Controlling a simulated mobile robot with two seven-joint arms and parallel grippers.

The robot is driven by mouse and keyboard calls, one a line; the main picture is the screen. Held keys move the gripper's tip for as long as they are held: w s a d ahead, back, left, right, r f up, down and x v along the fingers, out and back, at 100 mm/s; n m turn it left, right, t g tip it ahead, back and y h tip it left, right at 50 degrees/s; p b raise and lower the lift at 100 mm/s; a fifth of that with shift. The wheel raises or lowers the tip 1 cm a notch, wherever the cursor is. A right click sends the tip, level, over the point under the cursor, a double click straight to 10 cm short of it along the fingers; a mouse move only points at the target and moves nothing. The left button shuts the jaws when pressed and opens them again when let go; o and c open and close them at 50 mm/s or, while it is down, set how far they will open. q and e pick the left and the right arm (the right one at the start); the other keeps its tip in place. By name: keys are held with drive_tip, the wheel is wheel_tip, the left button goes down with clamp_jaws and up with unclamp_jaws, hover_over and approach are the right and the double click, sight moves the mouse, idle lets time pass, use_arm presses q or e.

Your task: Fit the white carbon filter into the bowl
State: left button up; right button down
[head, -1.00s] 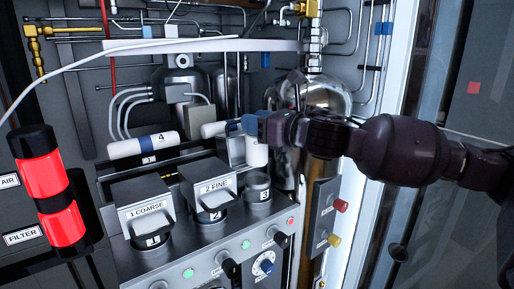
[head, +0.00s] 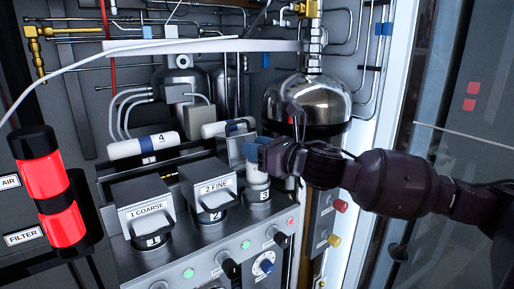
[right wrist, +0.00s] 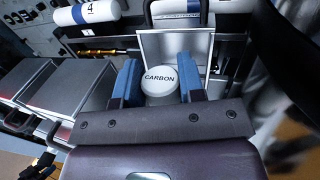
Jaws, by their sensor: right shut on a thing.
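The white carbon filter (head: 257,174) is upright between the fingers of my right gripper (head: 259,154). Its lower end is at the mouth of the dark bowl marked 3 (head: 259,197); how far it reaches inside is hard to tell. In the right wrist view, the filter's round top (right wrist: 160,78) reads CARBON, and the blue fingers of my right gripper (right wrist: 160,86) press on both its sides. The bowl is hidden there. My left gripper is not in view.
Housings labelled 1 COARSE (head: 146,208) and 2 FINE (head: 212,188) stand left of the bowl. An open lid (right wrist: 180,48) stands behind the filter. A white cartridge marked 4 (head: 145,146) lies behind. A shiny tank (head: 306,105) is at the back right.

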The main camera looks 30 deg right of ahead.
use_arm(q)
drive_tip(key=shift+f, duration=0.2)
use_arm(e)
drive_tip(key=shift+f, duration=0.6)
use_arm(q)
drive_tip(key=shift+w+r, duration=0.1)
use_arm(e)
drive_tip(key=c, duration=0.7)
unclamp_jaws()
drive_tip(key=shift+r, duration=0.7)
use_arm(q)
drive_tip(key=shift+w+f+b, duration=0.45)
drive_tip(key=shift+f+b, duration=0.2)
drive_tip(key=shift+b, duration=0.85)
use_arm(e)
drive_tip(key=shift+v, duration=6)
